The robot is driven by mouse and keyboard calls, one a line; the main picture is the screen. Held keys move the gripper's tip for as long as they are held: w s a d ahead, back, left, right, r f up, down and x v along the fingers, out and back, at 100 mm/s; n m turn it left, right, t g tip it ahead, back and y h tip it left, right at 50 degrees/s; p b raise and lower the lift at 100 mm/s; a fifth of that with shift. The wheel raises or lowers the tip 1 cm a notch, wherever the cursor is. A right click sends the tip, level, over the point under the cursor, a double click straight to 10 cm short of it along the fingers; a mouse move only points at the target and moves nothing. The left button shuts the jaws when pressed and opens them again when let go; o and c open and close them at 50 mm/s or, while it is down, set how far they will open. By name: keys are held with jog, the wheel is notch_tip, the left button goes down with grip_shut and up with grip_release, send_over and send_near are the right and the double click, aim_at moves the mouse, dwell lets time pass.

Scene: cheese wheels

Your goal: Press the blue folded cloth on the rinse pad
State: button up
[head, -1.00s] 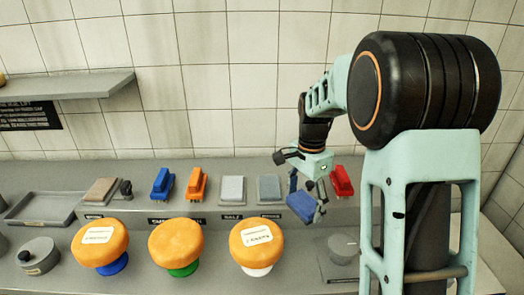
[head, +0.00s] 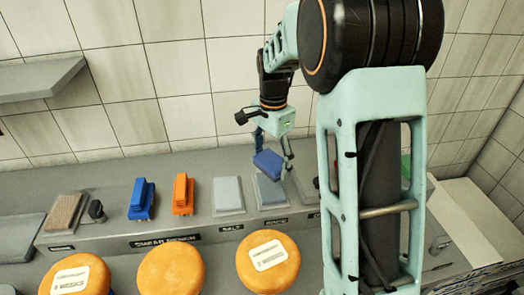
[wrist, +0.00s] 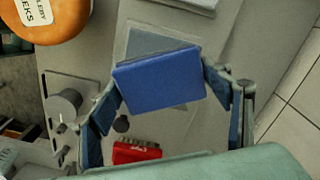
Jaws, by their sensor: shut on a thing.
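The blue folded cloth (head: 268,162) is held between the fingers of my gripper (head: 272,152), which is shut on it. In the wrist view the cloth (wrist: 160,82) spans the gap between the two fingers and hides part of the pad beyond it. The rinse pad (head: 271,192) is a dark grey-blue slab on the raised ledge, with a label on the ledge front below it. The cloth appears just above the pad's back edge in the head view. Whether they touch cannot be told. The pad (wrist: 145,40) also shows partly past the cloth in the wrist view.
A light grey salt pad (head: 228,194) lies left of the rinse pad. Orange (head: 183,193) and blue (head: 141,199) brushes stand further left. A red brush (wrist: 136,152) shows near my gripper. Orange cheese wheels (head: 268,261) stand in front of the ledge.

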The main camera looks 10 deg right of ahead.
aim_at(270, 185)
jog(key=shift+w+f, duration=0.15)
jog(key=shift+w, duration=0.05)
jog(key=shift+f+b, duration=2.2)
jog(key=shift+f, duration=0.65)
jog(key=shift+s+f+b, duration=0.15)
jog(key=shift+f+b, duration=0.15)
jog(key=shift+f, duration=0.3)
jog(key=shift+r, duration=0.1)
jog(key=shift+r+p, duration=2.65)
jog(key=shift+r, duration=0.9)
